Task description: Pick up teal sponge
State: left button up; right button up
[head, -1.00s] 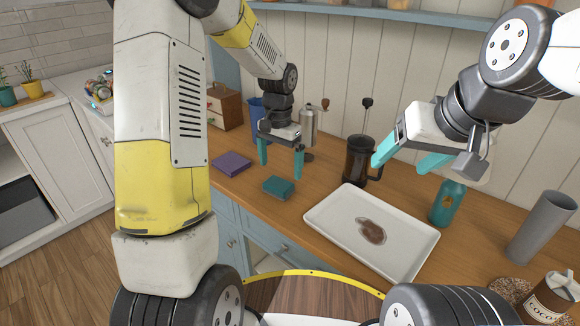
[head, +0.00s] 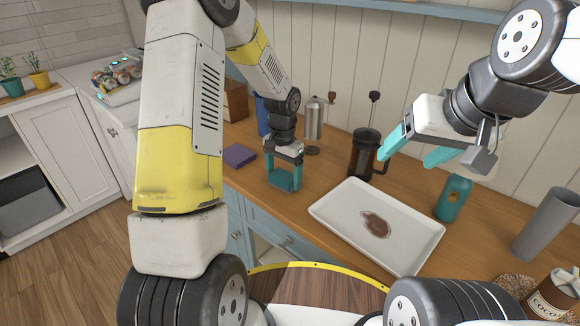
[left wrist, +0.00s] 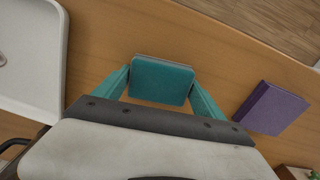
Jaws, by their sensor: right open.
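The teal sponge (head: 284,180) is on the wooden counter, left of the white tray. It also shows in the left wrist view (left wrist: 162,82), between the two fingers. My left gripper (head: 284,184) points down around the sponge, with teal fingers against its two sides; it looks shut on it. The sponge looks to be at counter height; I see no clear gap under it. My right gripper (head: 408,156) is open and empty, above the counter at the right, near the teal bottle.
A purple block (head: 239,155) lies left of the sponge. The white tray (head: 335,233) with a brown stain is on the right. Behind stand a French press (head: 363,155), a grinder (head: 313,120) and a blue container (head: 262,115). A teal bottle (head: 453,198) and grey cylinder (head: 545,225) stand right.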

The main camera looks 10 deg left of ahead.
aim_at(283, 176)
pick_arm(q)
jog(key=c, duration=0.8)
jog(key=shift+o, duration=0.2)
jog(key=shift+r, duration=0.4)
jog(key=r, duration=0.3)
jog(key=shift+s, duration=0.25)
jog(key=s+d+r, duration=0.1)
jog(key=s+d, duration=0.1)
jog(key=s, duration=1.3)
jog(key=shift+s, duration=0.25)
jog(key=shift+r, duration=0.1)
